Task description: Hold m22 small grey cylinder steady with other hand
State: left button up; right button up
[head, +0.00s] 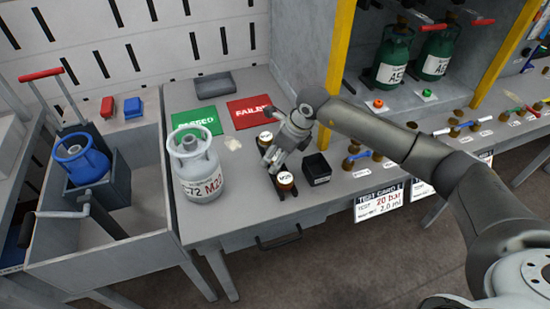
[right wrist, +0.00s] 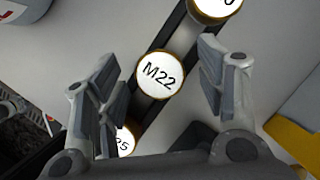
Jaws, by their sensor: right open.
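The small grey cylinder (head: 200,177) stands upright on the grey bench in the head view. Its white label reads M22 in part, and it has a collar on top. My right gripper (head: 275,150) is open over a row of round labelled caps, to the right of the cylinder and apart from it. In the right wrist view, the cap marked M22 (right wrist: 161,75) lies between the spread fingers of my right gripper (right wrist: 160,68). I cannot tell whether they touch it. My left gripper is out of view.
A cap marked M25 (head: 285,179) and a black box (head: 317,169) are close to my right gripper. Green PASSED (head: 196,119) and red FAILED (head: 247,112) mats lie behind. A blue cylinder (head: 80,158) sits at left. A yellow post (head: 338,60) rises behind my right arm.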

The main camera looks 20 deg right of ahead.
jog(key=c, duration=1.2)
jog(key=shift+r, duration=0.2)
